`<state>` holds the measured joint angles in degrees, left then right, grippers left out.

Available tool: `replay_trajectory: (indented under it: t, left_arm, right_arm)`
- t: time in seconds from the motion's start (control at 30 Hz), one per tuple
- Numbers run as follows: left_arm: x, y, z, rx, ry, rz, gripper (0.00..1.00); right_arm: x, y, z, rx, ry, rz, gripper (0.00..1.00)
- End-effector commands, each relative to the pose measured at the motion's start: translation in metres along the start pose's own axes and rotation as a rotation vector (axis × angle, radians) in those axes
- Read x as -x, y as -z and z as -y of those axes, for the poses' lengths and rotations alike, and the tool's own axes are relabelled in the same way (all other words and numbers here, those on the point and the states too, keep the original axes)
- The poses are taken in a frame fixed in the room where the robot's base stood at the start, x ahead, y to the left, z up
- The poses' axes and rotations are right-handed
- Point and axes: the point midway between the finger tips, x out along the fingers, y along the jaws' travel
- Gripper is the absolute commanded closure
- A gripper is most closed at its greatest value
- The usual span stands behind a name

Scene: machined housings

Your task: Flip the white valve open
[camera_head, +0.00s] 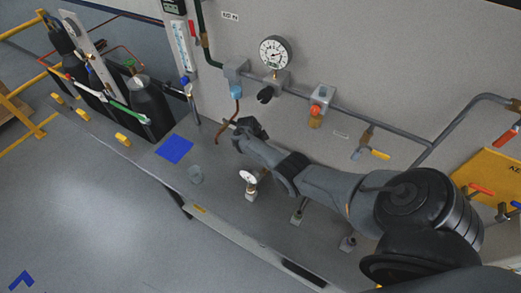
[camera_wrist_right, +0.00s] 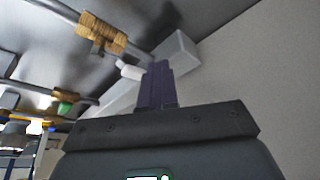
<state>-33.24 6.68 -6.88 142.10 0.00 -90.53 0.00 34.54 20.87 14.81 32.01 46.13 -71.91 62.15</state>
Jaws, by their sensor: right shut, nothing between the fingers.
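My right gripper (camera_head: 240,131) reaches in from the right in the head view, low in front of the wall panel. In the right wrist view its dark fingers (camera_wrist_right: 157,70) are together with nothing between them. There, a small white piece (camera_wrist_right: 130,70) lies just left of the fingertips, near a brass valve body (camera_wrist_right: 102,36) on a grey pipe. I cannot tell whether the fingers touch it. It looks like the white valve handle, partly hidden; its open or closed position is unclear. The head view also shows a white lever (camera_head: 82,84) by the black cylinders. My left gripper is not in view.
A pressure gauge (camera_head: 275,52) and a pipe with an orange knob (camera_head: 315,112) are on the wall above my arm. A small gauge (camera_head: 248,177) stands on the bench below.

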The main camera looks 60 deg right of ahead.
Motion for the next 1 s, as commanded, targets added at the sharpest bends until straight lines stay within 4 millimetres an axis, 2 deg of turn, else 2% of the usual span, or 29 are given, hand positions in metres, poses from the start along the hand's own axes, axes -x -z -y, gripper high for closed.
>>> replay_trajectory:
  t: [0.37, 1.0]
  left_arm:
    - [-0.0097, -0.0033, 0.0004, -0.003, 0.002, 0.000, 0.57]
    - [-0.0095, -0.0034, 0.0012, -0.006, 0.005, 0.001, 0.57]
  right_arm:
    - [-0.0044, 0.0095, -0.0039, -0.142, -0.058, -0.001, 1.00]
    - [-0.0028, 0.0108, -0.0045, -0.158, -0.064, 0.000, 1.00]
